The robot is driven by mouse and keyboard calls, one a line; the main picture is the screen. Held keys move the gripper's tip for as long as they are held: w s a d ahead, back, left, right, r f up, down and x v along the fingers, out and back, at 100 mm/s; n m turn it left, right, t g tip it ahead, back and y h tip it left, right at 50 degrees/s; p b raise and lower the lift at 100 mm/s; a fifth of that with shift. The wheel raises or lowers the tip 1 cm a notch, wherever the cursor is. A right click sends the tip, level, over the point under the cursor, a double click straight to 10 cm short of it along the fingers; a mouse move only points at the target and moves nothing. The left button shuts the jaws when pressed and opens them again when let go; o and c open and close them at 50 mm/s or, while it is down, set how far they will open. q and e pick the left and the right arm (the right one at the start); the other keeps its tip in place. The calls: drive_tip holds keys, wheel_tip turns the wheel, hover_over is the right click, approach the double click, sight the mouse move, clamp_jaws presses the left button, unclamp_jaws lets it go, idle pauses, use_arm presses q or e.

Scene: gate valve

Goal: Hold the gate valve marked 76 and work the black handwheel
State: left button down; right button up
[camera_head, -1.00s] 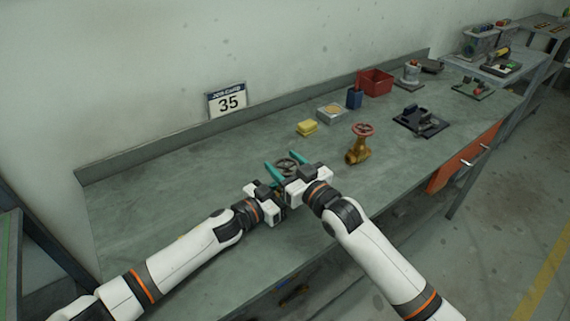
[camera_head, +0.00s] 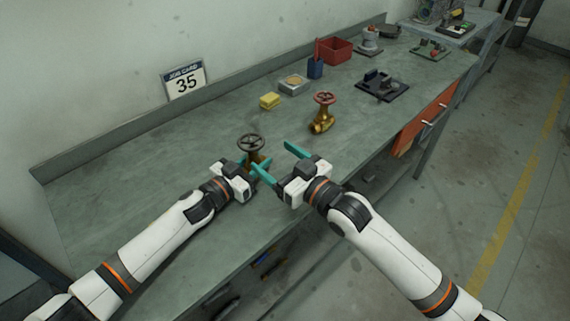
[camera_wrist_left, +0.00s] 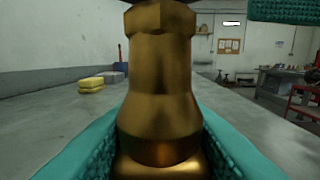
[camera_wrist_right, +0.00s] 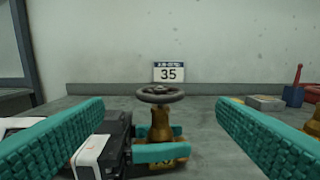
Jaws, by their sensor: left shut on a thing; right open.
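A brass gate valve with a dark handwheel (camera_head: 250,142) stands upright near the bench's front. Its brass body (camera_wrist_left: 160,95) fills the middle of the left wrist view; I see no number on it. My left gripper (camera_head: 252,164) is shut on the body, below the wheel, with a teal finger on each side. My right gripper (camera_head: 271,155) is open and empty, to the right of the valve and apart from it. In the right wrist view the handwheel (camera_wrist_right: 160,94) appears ahead, between the open fingers. The left gripper partly hides the valve's lower body.
A second brass valve with a red handwheel (camera_head: 323,98) stands further right. A job card reading 35 (camera_head: 185,82) leans at the wall. A yellow block (camera_head: 269,101), grey box (camera_head: 292,85), blue cup (camera_head: 315,68), red bin (camera_head: 335,50) and black fixture (camera_head: 381,85) are behind.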

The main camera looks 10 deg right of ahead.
drive_tip(key=shift+v, duration=1.2)
use_arm(q)
drive_tip(key=c, duration=0.9)
unclamp_jaws()
drive_tip(key=shift+a, duration=0.1)
